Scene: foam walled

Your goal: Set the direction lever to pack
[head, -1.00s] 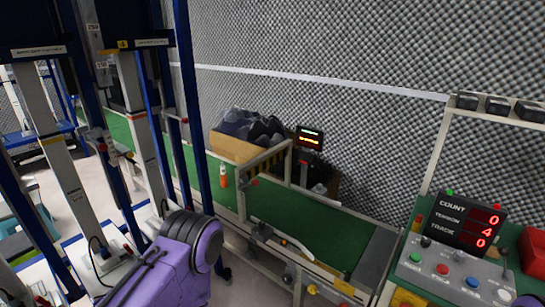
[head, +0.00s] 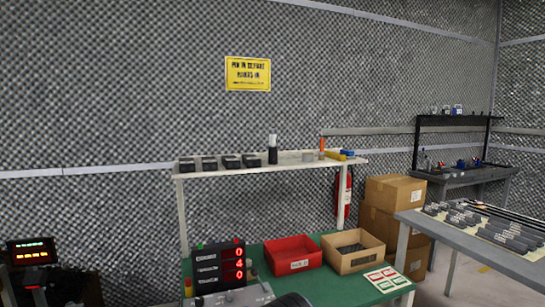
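The control box (head: 235,297) is at the bottom edge, on a green-topped bench. Only its upper part shows, and its buttons are cut off. Behind it stands a black display (head: 217,265) with red digits 0, 4 and 0. I cannot make out the direction lever or its markings here. A dark rounded shape at the bottom edge, right of the control box, is too cropped to identify. Neither of my grippers can be made out.
On the bench are a red bin (head: 292,253), a cardboard box (head: 352,250) and a card (head: 386,279). A white shelf (head: 300,163) stands above. Right are stacked cartons (head: 394,195) and a grey table (head: 470,247) with dark bars. A yellow sign (head: 248,73) hangs on the foam wall.

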